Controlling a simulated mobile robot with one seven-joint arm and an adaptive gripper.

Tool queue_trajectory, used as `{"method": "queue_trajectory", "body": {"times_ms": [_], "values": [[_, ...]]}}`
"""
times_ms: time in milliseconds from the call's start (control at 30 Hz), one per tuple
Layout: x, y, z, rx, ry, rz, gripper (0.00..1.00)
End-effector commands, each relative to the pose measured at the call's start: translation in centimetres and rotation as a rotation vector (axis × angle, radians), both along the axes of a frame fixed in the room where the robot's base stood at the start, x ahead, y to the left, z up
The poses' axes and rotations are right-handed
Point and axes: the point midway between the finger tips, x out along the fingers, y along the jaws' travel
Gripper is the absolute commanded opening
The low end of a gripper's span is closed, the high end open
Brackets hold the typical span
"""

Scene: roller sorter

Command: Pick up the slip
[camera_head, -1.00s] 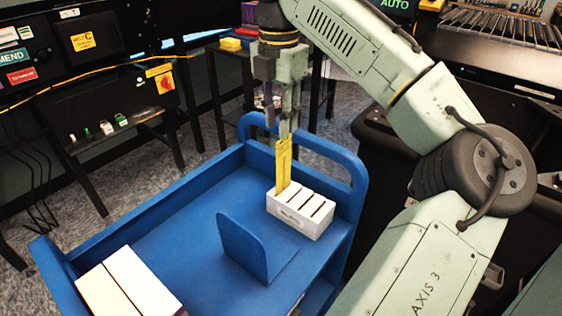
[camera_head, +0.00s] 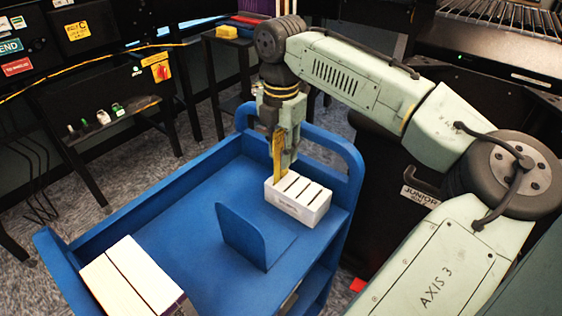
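The yellow slip (camera_head: 278,157) stands upright at the left end of the white slotted box (camera_head: 300,208), its lower end in or behind the box's left slot. The box sits on the blue cart's top shelf near its far right corner. My gripper (camera_head: 285,152) points down just above the box, with its fingers beside and overlapping the upper part of the slip. The gap between the fingers is too small and too covered to tell whether they hold the slip.
The blue cart (camera_head: 165,225) has raised end walls and an upright blue divider (camera_head: 240,235) left of the box. White-topped blocks (camera_head: 130,280) lie at its near left. A black bench with switches (camera_head: 105,100) stands behind. The shelf's middle left is clear.

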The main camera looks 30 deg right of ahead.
Motion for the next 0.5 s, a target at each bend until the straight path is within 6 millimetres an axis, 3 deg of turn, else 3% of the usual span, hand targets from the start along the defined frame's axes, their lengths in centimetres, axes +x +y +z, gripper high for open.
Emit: {"method": "queue_trajectory", "body": {"times_ms": [133,500], "values": [[0.01,0.00,0.02,0.000,0.000,0.000,0.25],[0.03,0.00,0.05,0.000,-0.001,0.000,0.01]]}}
